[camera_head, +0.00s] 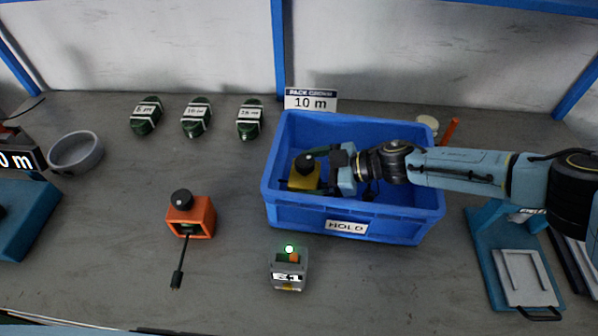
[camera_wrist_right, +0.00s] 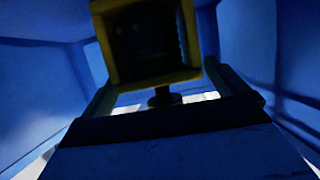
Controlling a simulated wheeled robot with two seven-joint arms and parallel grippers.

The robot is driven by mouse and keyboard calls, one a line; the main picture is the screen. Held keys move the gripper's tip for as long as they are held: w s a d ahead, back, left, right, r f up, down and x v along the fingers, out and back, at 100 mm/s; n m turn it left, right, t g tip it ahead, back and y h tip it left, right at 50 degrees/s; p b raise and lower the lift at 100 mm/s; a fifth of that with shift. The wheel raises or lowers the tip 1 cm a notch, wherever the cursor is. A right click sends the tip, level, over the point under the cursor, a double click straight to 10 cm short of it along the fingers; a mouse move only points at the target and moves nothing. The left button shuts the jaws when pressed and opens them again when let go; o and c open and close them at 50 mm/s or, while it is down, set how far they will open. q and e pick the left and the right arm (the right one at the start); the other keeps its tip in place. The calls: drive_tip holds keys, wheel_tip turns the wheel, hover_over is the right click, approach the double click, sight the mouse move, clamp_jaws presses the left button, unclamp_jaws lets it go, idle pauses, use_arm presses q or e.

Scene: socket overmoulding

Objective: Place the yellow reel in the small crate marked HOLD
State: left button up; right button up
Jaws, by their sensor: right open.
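The yellow reel (camera_head: 304,179) is a square yellow block with a black knob. It is inside the blue crate (camera_head: 290,213) marked HOLD, towards its left end. My right gripper (camera_head: 300,167) reaches into the crate from the right, its open fingers on either side of the reel. In the right wrist view the reel's yellow frame (camera_wrist_right: 106,50) shows at the top, between or just beyond the fingers, its knob pointing down in the picture. Whether the reel rests on the crate floor is hard to tell. My left gripper is not in view.
An orange reel (camera_head: 200,218) with a trailing plug lies left of the crate. A small unit marked E1 (camera_head: 288,270) with a green light stands in front. Several dark green labelled pieces (camera_head: 197,118) lie behind.

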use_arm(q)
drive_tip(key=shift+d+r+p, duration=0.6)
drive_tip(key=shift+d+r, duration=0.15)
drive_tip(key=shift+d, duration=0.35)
use_arm(e)
drive_tip(key=v, duration=0.9)
drive_tip(key=shift+d, duration=0.15)
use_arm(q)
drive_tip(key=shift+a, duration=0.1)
use_arm(e)
drive_tip(key=shift+r, duration=0.15)
